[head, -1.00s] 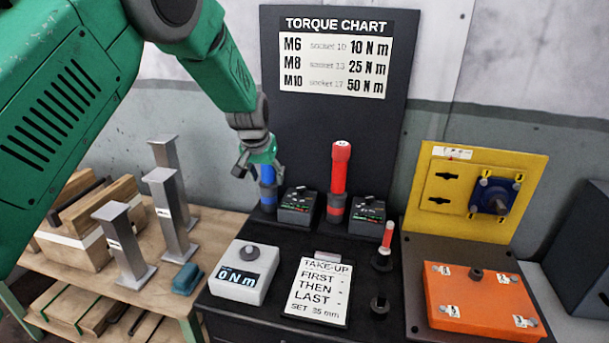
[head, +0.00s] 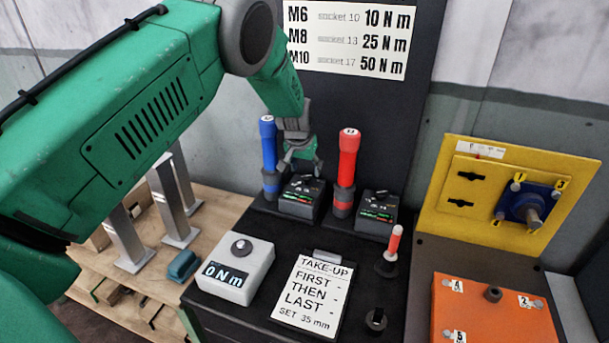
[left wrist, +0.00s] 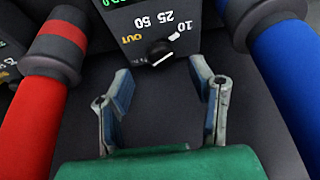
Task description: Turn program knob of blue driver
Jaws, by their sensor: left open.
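The blue driver (head: 268,150) stands upright at the back of the black bench. Its dark program box (head: 300,203) is just right of it. In the left wrist view the box's black program knob (left wrist: 162,50) shows beside the marks 10, 25, 50 and OUT, with its white pointer toward the 10. My left gripper (head: 302,160) is over the back of this box, right of the blue driver. In the left wrist view its open, empty fingers (left wrist: 163,80) face the knob from a short distance, one to each side. The blue driver (left wrist: 290,70) also shows at right there. My right gripper is out of view.
The red driver (head: 348,160) stands right of the blue driver's box, with its own box (head: 374,214) beside it. A yellow panel (head: 470,205) is at right.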

